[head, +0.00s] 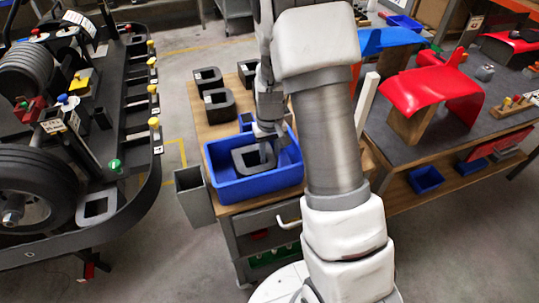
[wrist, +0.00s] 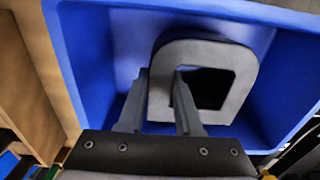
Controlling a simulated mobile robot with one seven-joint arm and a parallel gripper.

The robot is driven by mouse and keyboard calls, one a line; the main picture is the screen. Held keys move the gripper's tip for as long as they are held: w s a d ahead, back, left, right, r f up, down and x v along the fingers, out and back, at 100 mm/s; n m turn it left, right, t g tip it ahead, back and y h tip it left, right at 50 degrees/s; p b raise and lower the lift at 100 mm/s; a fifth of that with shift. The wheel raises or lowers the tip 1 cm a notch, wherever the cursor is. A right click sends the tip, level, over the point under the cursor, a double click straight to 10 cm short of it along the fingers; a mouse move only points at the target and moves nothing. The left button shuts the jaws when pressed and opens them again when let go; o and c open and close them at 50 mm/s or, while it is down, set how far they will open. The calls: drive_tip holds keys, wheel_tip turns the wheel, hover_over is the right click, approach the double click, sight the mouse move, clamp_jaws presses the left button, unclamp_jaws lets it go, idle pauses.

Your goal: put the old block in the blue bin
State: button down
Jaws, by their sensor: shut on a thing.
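A dark grey, rounded block with a square hole (head: 240,161) is inside the blue bin (head: 225,190) on the wooden-topped cart. I take it to be the old block; no label shows. My gripper (head: 264,151) is down inside the bin and shut on one wall of the block. In the wrist view, my gripper (wrist: 160,98) has one finger in the block's hole and one outside it. The block (wrist: 214,53) lies within the walls of the blue bin (wrist: 85,60). I cannot tell whether it touches the bin's floor.
Similar dark blocks (head: 219,105) stand on the cart top (head: 200,125) behind the bin. A grey open container (head: 194,198) hangs at the cart's left side. A black kart (head: 130,165) with a tyre stands at left. A bench with a red panel (head: 425,88) is at right.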

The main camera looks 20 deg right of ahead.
drive_tip(key=shift+f, duration=0.15)
drive_tip(key=c, duration=0.6)
unclamp_jaws()
wheel_tip(320, 180, up, 12)
drive_tip(key=f, duration=0.1)
drive_tip(key=s+a+r+t, duration=0.3)
drive_tip(key=s+r, duration=0.6)
drive_tip(key=r, duration=0.4)
drive_tip(key=shift+s+a+r+t+p, duration=0.2)
drive_tip(key=shift+s+r+t, duration=0.35)
drive_tip(key=shift+s, duration=1.4)
drive_tip(key=shift+s+a+r+t+p, duration=0.1)
drive_tip(key=shift+s+a+r+t, duration=0.2)
drive_tip(key=shift+s+r, duration=1.1)
drive_tip(key=shift+s+a+r+t+p, duration=0.15)
drive_tip(key=shift+s+t, duration=0.3)
drive_tip(key=shift+s, duration=2.05)
